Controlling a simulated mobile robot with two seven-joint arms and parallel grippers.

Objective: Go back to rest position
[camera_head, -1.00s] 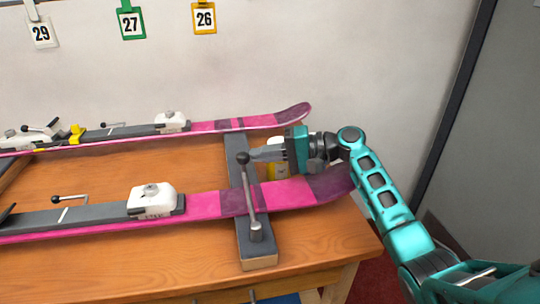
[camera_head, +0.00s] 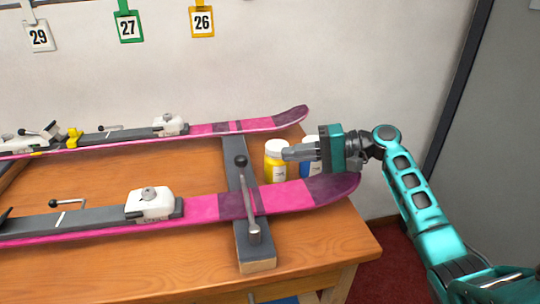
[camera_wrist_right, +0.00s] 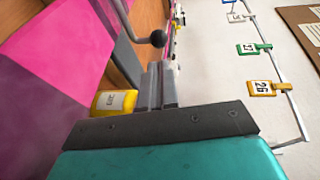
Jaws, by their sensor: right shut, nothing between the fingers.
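My right gripper (camera_head: 288,154) is shut and empty. In the head view it hangs above the right end of the bench, in front of the bottles and just beyond the near ski's tip. It also shows in the right wrist view (camera_wrist_right: 162,72), with its fingers together. The clamp lever (camera_head: 247,195) with a dark ball knob stands on the grey cross bar (camera_head: 240,242), to the left of the gripper and apart from it. The near pink ski (camera_head: 205,207) lies across that bar. The far pink ski (camera_head: 205,129) lies behind it. My left gripper is out of view.
A yellow bottle with a white cap (camera_head: 275,168) stands on the wooden bench (camera_head: 130,268) by the fingers. A blue bottle (camera_head: 312,168) is partly hidden behind the gripper. Number tags hang on the wall, including the orange tag 26 (camera_head: 202,22). The space right of the bench is open.

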